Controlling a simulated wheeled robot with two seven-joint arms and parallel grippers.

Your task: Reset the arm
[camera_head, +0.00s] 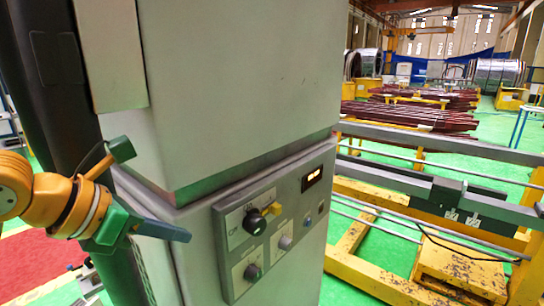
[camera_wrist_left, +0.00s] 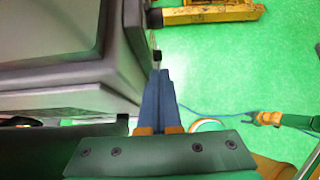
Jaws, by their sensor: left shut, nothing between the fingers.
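My left gripper (camera_head: 184,235) comes in from the left in the head view, with an orange wrist, a green body and blue-grey fingers. In the left wrist view the shut fingers (camera_wrist_left: 158,82) point up the picture, next to the cabinet's edge.
The tall grey cabinet (camera_head: 240,90) fills the middle, its panel carrying knobs and a lit display. A yellow and grey frame (camera_head: 380,272) stands to the right. Green floor (camera_wrist_left: 235,75) shows open right of the fingers.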

